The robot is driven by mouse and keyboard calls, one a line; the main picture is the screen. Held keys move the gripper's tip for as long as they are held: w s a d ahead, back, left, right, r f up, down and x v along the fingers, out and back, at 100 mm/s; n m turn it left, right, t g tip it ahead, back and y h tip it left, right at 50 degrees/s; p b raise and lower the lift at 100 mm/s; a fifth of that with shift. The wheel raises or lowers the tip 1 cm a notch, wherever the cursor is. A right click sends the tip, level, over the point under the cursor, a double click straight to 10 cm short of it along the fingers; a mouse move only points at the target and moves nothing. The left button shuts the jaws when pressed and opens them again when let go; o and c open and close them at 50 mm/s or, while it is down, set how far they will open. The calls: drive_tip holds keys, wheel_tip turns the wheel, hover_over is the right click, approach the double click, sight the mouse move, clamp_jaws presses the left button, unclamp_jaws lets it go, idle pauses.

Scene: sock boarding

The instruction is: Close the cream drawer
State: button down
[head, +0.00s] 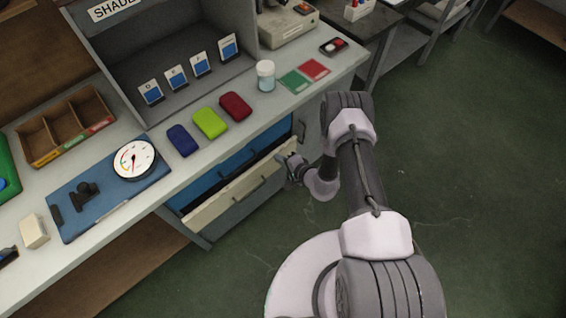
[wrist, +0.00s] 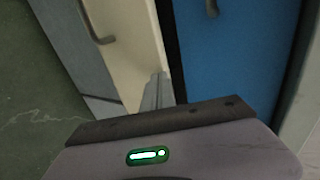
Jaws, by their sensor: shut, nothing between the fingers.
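The cream drawer (head: 222,203) is under the bench, below a blue drawer (head: 215,172). Its front stands out past the blue one, with a dark gap above it at the left, so it looks partly open. My gripper (head: 284,160) is shut and empty at the right end of the cream front, near its top edge. In the wrist view the closed fingers (wrist: 158,88) lie over the cream front (wrist: 128,45), beside the dark gap that borders the blue front (wrist: 225,60). I cannot tell whether the fingertips touch the cream front.
A grey front (wrist: 62,35) lies beyond the cream one in the wrist view. The bench top (head: 215,150) holds a dial gauge (head: 134,160), coloured cases, a jar (head: 265,76) and a wooden tray (head: 70,128). The green floor (head: 480,170) to the right is clear.

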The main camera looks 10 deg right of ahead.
sight(272, 153)
drive_tip(key=w+a, duration=0.1)
drive_tip(key=w+b, duration=0.1)
drive_tip(key=w+a+b, duration=0.1)
drive_tip(key=shift+w+a+f, duration=0.15)
drive_tip(key=shift+w+a, duration=0.15)
drive_tip(key=shift+w, duration=0.1)
drive_tip(key=shift+w+r, duration=0.1)
drive_tip(key=shift+r, duration=0.15)
